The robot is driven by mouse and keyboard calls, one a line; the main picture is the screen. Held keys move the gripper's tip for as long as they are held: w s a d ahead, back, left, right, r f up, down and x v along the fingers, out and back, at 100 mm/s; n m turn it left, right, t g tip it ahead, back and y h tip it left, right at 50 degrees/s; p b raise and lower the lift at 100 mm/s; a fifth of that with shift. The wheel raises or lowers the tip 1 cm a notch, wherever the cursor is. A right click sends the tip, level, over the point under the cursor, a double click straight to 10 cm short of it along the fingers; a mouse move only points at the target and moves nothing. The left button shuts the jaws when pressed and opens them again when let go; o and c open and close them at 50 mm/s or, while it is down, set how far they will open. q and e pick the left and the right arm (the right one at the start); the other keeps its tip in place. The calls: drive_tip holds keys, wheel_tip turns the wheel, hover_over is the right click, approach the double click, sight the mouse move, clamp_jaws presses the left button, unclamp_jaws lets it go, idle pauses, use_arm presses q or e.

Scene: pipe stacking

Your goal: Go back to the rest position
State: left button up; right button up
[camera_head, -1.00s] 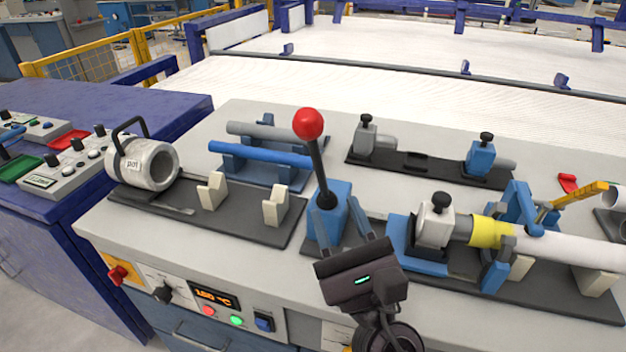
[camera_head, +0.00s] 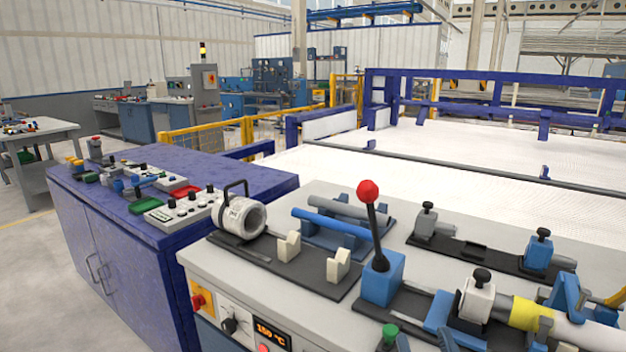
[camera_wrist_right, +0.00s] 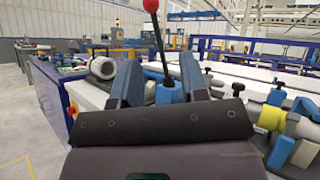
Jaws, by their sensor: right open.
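My right gripper (camera_wrist_right: 160,72) is open, with its two blue-grey fingers apart and nothing between them. In the right wrist view the lever with a red ball (camera_wrist_right: 151,6) stands beyond the fingers, and I see no contact. In the head view the lever's red ball (camera_head: 368,191) tops a black rod on a blue block (camera_head: 383,279). My left gripper is in neither view.
A purple cabinet (camera_head: 120,235) stands left, a white meshed bed (camera_head: 400,182) behind.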

drive_tip(key=w+d+f+m+g+h+p, duration=0.15)
drive_tip(key=f+m+g, duration=0.4)
drive_tip(key=m, duration=0.85)
drive_tip(key=d+f+m+g+p, duration=0.1)
drive_tip(key=d+f+m+g, duration=0.15)
drive_tip(key=f+m, duration=0.9)
use_arm(q)
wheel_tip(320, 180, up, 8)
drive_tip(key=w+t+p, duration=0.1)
drive_tip(key=p, duration=0.5)
use_arm(e)
drive_tip(key=s+d+f+m+g, duration=0.1)
drive_tip(key=s+d+f+m, duration=0.2)
drive_tip(key=s, duration=0.3)
drive_tip(key=s+d+f+m+g+h, duration=0.1)
drive_tip(key=s+d+f+m+g, duration=0.1)
drive_tip(key=s+m, duration=0.4)
drive_tip(key=s+d+f+m+g, duration=0.2)
drive_tip(key=s+d+f+m, duration=0.2)
drive_tip(key=s, duration=0.3)
drive_tip(key=shift+s+d+f+m, duration=0.35)
drive_tip(key=shift+d, duration=0.2)
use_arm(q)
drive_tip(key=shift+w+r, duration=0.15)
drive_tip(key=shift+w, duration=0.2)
use_arm(e)
drive_tip(key=shift+h, duration=0.25)
